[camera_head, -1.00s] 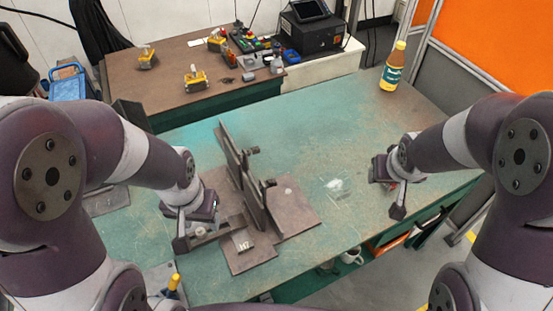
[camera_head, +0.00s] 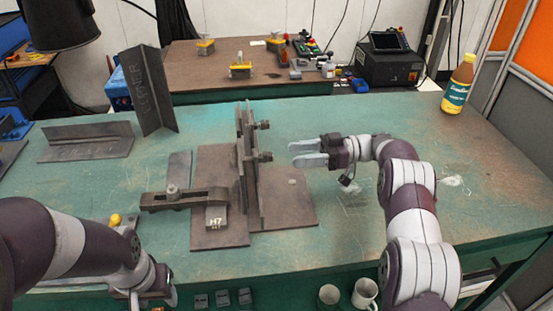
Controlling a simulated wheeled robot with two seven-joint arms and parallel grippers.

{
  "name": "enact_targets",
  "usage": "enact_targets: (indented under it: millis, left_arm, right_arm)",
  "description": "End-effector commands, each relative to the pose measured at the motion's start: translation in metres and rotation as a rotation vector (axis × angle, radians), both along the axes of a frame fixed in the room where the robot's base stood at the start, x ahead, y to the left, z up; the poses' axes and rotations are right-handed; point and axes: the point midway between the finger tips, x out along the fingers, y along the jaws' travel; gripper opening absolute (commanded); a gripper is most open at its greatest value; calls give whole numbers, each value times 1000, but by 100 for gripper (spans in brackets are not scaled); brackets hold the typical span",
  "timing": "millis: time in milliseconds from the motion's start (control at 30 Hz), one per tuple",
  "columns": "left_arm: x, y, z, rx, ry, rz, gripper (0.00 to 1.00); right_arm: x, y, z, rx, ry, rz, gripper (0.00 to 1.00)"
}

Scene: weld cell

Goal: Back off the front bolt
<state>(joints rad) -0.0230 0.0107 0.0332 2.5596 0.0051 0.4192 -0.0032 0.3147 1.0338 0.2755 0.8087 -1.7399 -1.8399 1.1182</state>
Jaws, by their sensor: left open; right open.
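A steel fixture (camera_head: 211,165) stands on the green table, with upright plates (camera_head: 247,170) on its base. Two dark bolts stick out to the right of the plates: a rear bolt (camera_head: 263,125) and a front bolt (camera_head: 265,157). My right gripper (camera_head: 294,153) is open and empty, its pale fingers pointing left at the front bolt with a small gap between. My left gripper (camera_head: 153,298) is open at the bottom edge, in front of the fixture and apart from it; its tips are partly cut off. A strap clamp (camera_head: 184,198) lies over a block marked H7 (camera_head: 216,217).
Angle pieces (camera_head: 147,90) (camera_head: 88,141) stand at the back left. A juice bottle (camera_head: 458,85) stands at the back right. Two mugs (camera_head: 364,293) (camera_head: 328,296) and several small blocks (camera_head: 223,298) are at the front edge. The table right of the fixture is mostly clear.

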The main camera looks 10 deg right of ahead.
Motion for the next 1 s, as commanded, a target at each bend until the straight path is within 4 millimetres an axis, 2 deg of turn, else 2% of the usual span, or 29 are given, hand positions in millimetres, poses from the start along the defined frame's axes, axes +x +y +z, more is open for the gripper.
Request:
enact_targets:
  millis: [100, 233, 400, 600, 767, 800, 1000]
  left_arm:
    - [0, 0, 0, 0, 0, 0, 51]
    - [0, 0, 0, 0, 1, 0, 51]
    - [0, 0, 0, 0, 1, 0, 51]
    - [0, 0, 0, 0, 1, 0, 51]
    - [0, 0, 0, 0, 1, 0, 51]
    - [0, 0, 0, 0, 1, 0, 51]
    - [0, 0, -1, 0, 1, 0, 51]
  right_arm:
    - [-1, 28, 0, 0, 1, 3, 54]
    - [0, 48, 0, 0, 0, 1, 54]
    - [0, 57, -1, 0, 0, -1, 54]
    - [0, 57, -1, 0, -1, -2, 54]
    - [0, 57, 0, 0, -1, -2, 2]
    - [0, 57, 0, 0, -1, -2, 0]
    - [0, 57, -1, 0, -13, -2, 0]
